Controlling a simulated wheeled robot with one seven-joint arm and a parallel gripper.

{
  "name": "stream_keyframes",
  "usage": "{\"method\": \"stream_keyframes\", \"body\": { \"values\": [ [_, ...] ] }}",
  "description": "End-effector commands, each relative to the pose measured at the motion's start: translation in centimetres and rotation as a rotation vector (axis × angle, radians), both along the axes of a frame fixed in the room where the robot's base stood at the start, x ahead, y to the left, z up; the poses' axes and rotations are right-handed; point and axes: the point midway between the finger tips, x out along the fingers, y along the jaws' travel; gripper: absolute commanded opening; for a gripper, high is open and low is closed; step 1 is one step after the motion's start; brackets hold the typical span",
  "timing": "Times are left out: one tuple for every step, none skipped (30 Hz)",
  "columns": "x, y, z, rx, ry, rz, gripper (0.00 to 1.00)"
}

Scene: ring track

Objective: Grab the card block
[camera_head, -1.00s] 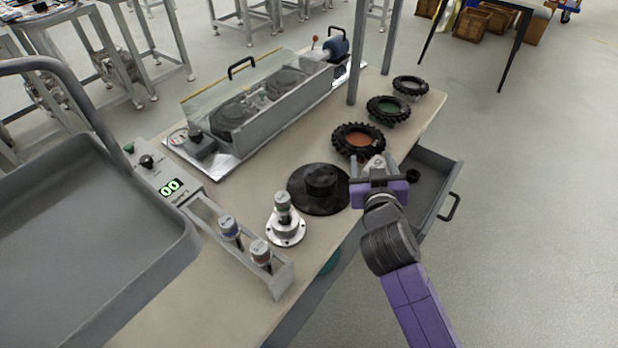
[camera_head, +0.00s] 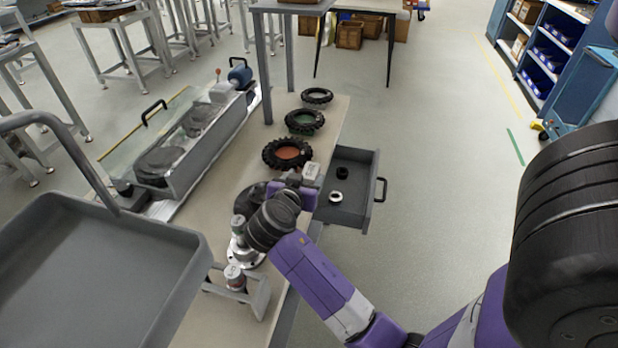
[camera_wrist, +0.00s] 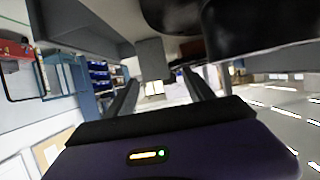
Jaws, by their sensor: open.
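A small pale block (camera_head: 310,171), which I take for the card block, shows just beyond my gripper (camera_head: 293,180) at the table's right edge, near the drawer. In the wrist view a plain grey block (camera_wrist: 151,60) lies ahead, between the two dark fingers of my gripper (camera_wrist: 160,80). The fingers are apart, with a gap around the block. I cannot tell how far ahead of the fingertips it is. My arm hides part of the table beside it.
An open grey drawer (camera_head: 352,208) juts out right, holding a black ring (camera_head: 342,172) and a pale ring (camera_head: 336,197). Tyres with orange (camera_head: 287,153) and green (camera_head: 304,121) centres stand behind. A glass-covered machine (camera_head: 180,150) is left. Floor to the right is clear.

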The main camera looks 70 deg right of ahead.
Motion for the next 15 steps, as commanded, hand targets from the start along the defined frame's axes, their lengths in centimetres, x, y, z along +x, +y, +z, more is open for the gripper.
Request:
{"method": "stream_keyframes", "body": {
  "values": [
    [-0.1,-0.6,-0.1,0.001,0.002,-0.001,0.62],
    [-0.2,-1.0,-0.3,0.002,0.003,-0.003,0.62],
    [-0.2,-1.6,-0.5,0.001,0.003,-0.003,0.62],
    [-0.2,-2.0,-0.8,0.002,0.004,-0.003,0.62],
    [-0.2,-2.4,-0.9,0.001,0.003,-0.002,0.62],
    [-0.2,-2.9,-1.2,0.001,0.003,-0.002,0.62],
    [-0.1,-3.2,-1.4,0.001,0.003,-0.002,0.62],
    [-0.1,-3.5,-1.5,0.000,0.002,-0.001,0.62],
    [-0.1,-3.8,-1.7,0.001,0.003,-0.001,0.62],
    [0.0,-4.0,-1.8,0.001,0.001,-0.001,0.62],
    [0.0,-4.1,-1.8,0.000,0.001,0.000,0.62],
    [0.0,-4.3,-1.9,0.000,0.001,0.001,0.62],
    [0.0,-4.3,-1.9,0.000,0.001,0.001,0.62],
    [0.1,-4.3,-1.9,0.000,0.001,0.001,0.62],
    [0.1,-4.3,-1.9,0.000,0.001,0.001,0.62]
  ]
}}
